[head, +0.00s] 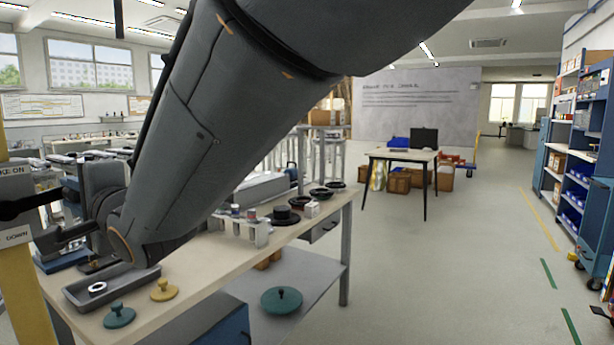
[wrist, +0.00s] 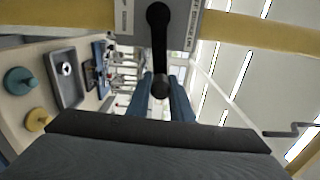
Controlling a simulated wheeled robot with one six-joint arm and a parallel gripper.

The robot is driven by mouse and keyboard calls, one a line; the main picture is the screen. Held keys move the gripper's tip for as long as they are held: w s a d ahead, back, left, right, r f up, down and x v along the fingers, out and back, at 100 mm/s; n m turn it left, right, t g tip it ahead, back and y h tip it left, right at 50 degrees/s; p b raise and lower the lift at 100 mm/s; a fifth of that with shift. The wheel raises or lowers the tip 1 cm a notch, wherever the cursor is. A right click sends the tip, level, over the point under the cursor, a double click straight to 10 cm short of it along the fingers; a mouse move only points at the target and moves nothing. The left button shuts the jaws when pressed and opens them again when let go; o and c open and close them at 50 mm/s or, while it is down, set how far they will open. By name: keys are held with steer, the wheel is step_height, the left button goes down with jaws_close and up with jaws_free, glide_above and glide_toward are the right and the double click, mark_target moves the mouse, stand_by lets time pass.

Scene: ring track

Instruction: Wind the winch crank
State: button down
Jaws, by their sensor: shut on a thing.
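The winch crank is a black arm (wrist: 159,50) with a round hub at the top and a knob at the lower end in the wrist view. It stands in front of a grey plate on a yellow post. In the head view the crank (head: 18,209) is partly cut off at the left edge, on the yellow post (head: 30,280) between labels ending "KE ON" and reading "DOWN". My gripper (wrist: 163,92) is shut on the crank's handle, its fingers on either side of the knob. In the head view my arm hides much of the scene behind it.
A workbench beside the post holds a grey tray (head: 80,291) with a ring, a teal knobbed disc (head: 119,315) and a yellow one (head: 164,290). Black rings and a rack stand farther back. The floor (head: 440,270) to the right is clear up to blue shelves (head: 575,180).

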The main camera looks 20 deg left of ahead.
steer(key=shift+s+f, duration=0.15)
steer(key=shift+f, duration=0.25)
steer(key=c, duration=1.6)
jaws_free()
steer(key=shift+s+a, duration=0.1)
steer(key=shift+r, duration=0.15)
steer(key=shift+d, duration=0.35)
steer(key=d, duration=0.2)
steer(key=d+b, duration=0.1)
steer(key=d, duration=0.1)
steer(key=s+d, duration=0.1)
steer(key=d, duration=0.2)
steer(key=shift+s, duration=0.1)
steer(key=shift+d, duration=0.1)
